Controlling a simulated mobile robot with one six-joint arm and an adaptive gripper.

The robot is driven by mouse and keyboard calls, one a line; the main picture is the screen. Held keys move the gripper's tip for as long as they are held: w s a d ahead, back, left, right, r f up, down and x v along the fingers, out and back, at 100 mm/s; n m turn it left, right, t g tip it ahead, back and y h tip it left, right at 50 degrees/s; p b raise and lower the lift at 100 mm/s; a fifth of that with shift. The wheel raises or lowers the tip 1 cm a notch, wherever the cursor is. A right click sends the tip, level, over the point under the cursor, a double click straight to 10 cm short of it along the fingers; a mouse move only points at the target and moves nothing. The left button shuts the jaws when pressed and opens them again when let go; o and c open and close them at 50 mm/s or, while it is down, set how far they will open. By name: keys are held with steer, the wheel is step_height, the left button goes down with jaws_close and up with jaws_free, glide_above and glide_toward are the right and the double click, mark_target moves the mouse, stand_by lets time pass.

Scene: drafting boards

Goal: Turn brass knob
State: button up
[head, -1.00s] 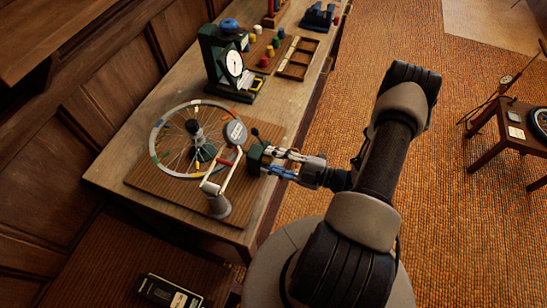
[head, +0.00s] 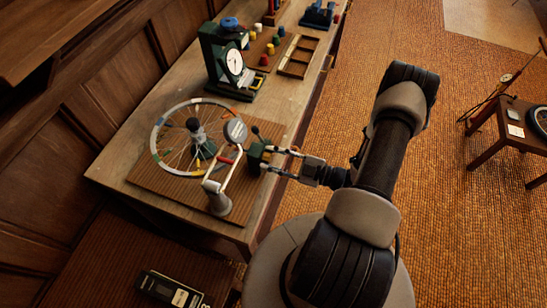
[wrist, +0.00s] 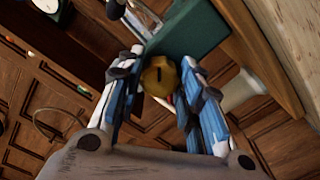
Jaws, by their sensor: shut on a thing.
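The brass knob (wrist: 159,77) shows in the wrist view as a round yellow cap with a dark slot, between the two blue-padded fingers. It sits on the face of a dark green box (wrist: 190,32). My gripper (wrist: 158,88) is shut on the knob, one finger on each side. In the head view the green box (head: 255,154) stands on the board beside the spoked wheel, and my gripper (head: 275,159) reaches it from the right. The knob is hidden there behind the fingers.
The spoked wheel (head: 153,139) and a white post with a crank arm (head: 218,200) stand on the brown ribbed board (head: 150,185), close left of the green box. A green dial stand (head: 213,58) and a wooden tray (head: 298,55) are farther back.

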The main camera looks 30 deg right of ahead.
steer(key=o, duration=1.1)
steer(key=shift+c, duration=0.2)
steer(key=shift+s+d, duration=0.1)
steer(key=v, duration=1.1)
steer(key=shift+s+d, duration=0.25)
steer(key=shift+s, duration=0.05)
